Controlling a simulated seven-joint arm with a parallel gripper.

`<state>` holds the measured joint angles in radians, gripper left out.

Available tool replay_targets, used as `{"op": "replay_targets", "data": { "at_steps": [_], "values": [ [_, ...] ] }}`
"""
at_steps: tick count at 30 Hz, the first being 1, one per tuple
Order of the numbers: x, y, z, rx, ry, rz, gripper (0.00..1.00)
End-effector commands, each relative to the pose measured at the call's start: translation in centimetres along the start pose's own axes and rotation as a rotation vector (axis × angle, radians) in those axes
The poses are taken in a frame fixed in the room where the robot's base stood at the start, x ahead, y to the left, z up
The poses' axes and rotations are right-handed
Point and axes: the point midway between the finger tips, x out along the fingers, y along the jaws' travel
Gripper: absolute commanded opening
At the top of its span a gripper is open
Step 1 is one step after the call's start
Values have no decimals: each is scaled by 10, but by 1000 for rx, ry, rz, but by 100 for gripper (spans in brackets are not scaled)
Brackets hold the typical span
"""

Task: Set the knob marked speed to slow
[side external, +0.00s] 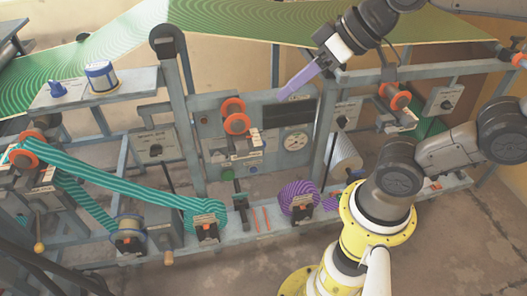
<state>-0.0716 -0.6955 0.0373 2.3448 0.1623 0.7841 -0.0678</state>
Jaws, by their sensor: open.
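My gripper (281,96) hangs from the upper right, its long lavender finger pointing down and left in front of the grey control panel. It is open and empty, and from this angle its two fingers overlap. A knob (155,149) sits on a grey box left of the central panel. Other dark knobs are on a box right of the panel (341,123) and on a box farther right (446,104). The labels are too small to read, so I cannot tell which knob is marked speed or its setting. My gripper appears apart from all of them.
The central panel carries a black display (289,114) and a round gauge (295,142). Orange-ended rollers and a teal striped web (130,180) cross the left. A purple roll (297,196) sits low in the middle. A green patterned sheet (235,25) spans the top.

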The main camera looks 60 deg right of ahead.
Motion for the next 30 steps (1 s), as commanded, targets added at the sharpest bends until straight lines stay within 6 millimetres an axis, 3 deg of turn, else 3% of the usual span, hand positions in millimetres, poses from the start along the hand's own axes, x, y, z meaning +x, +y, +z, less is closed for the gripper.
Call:
{"op": "replay_targets", "data": {
  "at_steps": [9, 14, 21, 25, 30],
  "values": [
    [38, -40, -69, 67, 287, -149, 46],
    [56, -42, -104, 159, 464, -138, 46],
    [76, -7, -124, 299, 676, 53, 46],
    [81, 24, -118, 345, 759, 235, 46],
    [75, 61, -95, 354, 828, 504, 46]
  ]
}}
